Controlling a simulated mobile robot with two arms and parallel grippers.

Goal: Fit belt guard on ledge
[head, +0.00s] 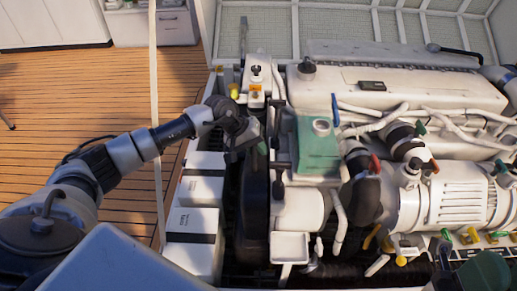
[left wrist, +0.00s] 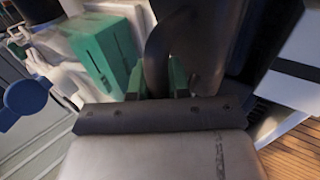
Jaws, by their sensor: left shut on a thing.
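The black belt guard (head: 252,205) is a long, dark upright piece at the front end of the engine, between the engine and the white boxes. My left gripper (head: 256,150) is at its top and is shut on it. In the left wrist view, my left gripper's green fingertips (left wrist: 157,82) close on a narrow dark part of the guard (left wrist: 200,40), which stretches away beyond them. I cannot tell whether the guard touches the ledge; the ledge is not clear in either view.
The engine (head: 410,90) with pipes and a green box (head: 318,145) stands close to the right of the guard. White boxes with dark bands (head: 198,190) stand to the left. A thin pale post (head: 154,110) rises left of the hatch. Wooden floor (head: 60,100) is clear beyond.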

